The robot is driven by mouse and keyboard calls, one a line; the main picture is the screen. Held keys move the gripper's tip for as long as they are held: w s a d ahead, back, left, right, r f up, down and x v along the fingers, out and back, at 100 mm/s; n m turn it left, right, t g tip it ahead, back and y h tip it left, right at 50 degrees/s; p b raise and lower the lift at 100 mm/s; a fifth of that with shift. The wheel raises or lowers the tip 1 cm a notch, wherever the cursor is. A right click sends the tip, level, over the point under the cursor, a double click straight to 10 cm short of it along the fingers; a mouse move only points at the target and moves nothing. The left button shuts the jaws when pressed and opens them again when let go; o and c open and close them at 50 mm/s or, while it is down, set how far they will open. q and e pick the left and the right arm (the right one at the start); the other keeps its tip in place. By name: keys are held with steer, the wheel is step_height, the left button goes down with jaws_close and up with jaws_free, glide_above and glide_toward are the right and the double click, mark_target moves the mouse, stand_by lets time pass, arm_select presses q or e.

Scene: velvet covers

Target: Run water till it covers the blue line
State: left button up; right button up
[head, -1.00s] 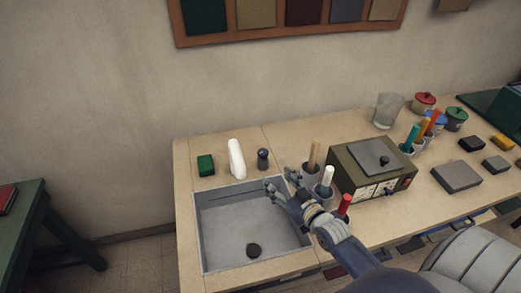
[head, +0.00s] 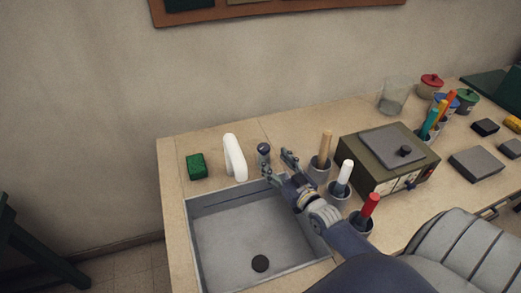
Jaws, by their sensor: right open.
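The grey sink basin (head: 193,238) is set into the worktop, with a dark round plug or drain (head: 260,263) on its floor. No water shows in it. A darker line (head: 218,204) runs along its back wall; its colour is hard to tell. A white curved spout (head: 235,157) stands behind the basin. A dark knob (head: 264,149) stands to the right of the spout. My right gripper (head: 278,166) is open, its fingers spread close to the knob's right and front; I cannot tell whether they touch it. My left gripper is not in view.
A green sponge (head: 196,166) lies left of the spout. Cups with a tan stick (head: 325,148), a white stick (head: 345,172) and a red stick (head: 370,206) stand close to my right arm. An olive box (head: 380,150) stands behind them. A clear glass (head: 394,95) is farther back.

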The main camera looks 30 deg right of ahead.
mark_target(267, 152)
steer(key=shift+w+r, duration=0.1)
steer(key=shift+w, duration=0.5)
steer(key=shift+w+d+p, duration=0.15)
steer(key=shift+w+p, duration=0.4)
steer(key=shift+w, duration=2.45)
steer(key=c, duration=1.1)
